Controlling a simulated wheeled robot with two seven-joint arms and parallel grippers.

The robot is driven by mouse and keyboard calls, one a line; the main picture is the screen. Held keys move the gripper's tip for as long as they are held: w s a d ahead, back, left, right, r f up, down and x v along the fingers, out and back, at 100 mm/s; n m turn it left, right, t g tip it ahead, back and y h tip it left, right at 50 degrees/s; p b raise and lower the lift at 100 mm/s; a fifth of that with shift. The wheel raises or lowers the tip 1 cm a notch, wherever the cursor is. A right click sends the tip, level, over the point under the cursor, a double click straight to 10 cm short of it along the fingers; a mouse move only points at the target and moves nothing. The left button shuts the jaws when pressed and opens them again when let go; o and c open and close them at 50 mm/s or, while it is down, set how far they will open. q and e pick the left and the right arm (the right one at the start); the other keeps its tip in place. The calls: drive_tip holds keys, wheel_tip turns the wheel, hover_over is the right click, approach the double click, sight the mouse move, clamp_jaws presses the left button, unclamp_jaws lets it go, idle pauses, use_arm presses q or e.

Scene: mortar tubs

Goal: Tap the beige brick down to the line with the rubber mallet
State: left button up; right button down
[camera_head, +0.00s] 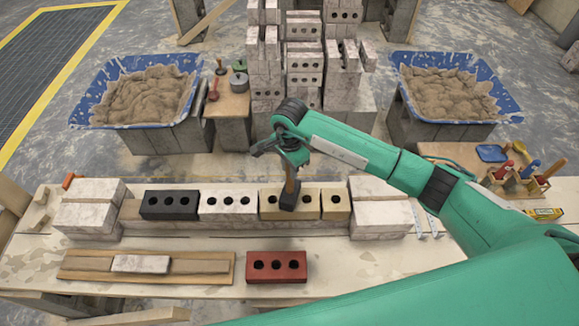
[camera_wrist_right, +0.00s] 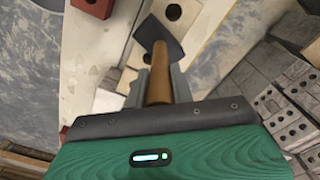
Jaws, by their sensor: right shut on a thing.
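The beige brick (camera_head: 270,204) sits in the row on the bench, right of a white brick (camera_head: 228,204). A shorter beige piece (camera_head: 335,204) is at its right. My right gripper (camera_head: 291,163) is above the beige brick, shut on the wooden handle of the rubber mallet (camera_head: 289,196). The dark mallet head hangs down and covers part of the brick; I cannot tell whether it touches. In the right wrist view the mallet head (camera_wrist_right: 160,38) is beyond my right gripper (camera_wrist_right: 160,84), over the beige brick. I cannot make out the line. My left gripper is out of view.
A black brick (camera_head: 168,204) is at the row's left, between pale end blocks (camera_head: 92,206) (camera_head: 380,207). A red brick (camera_head: 276,267) and a wooden board (camera_head: 90,265) lie in front. Blue mortar tubs (camera_head: 88,113) (camera_head: 403,70) and stacked bricks (camera_head: 305,65) stand behind.

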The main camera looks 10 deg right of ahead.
wheel_tip(320, 180, up, 4)
drive_tip(key=shift+r+p, duration=0.1)
drive_tip(key=shift+p, duration=0.35)
drive_tip(key=shift+d, duration=0.1)
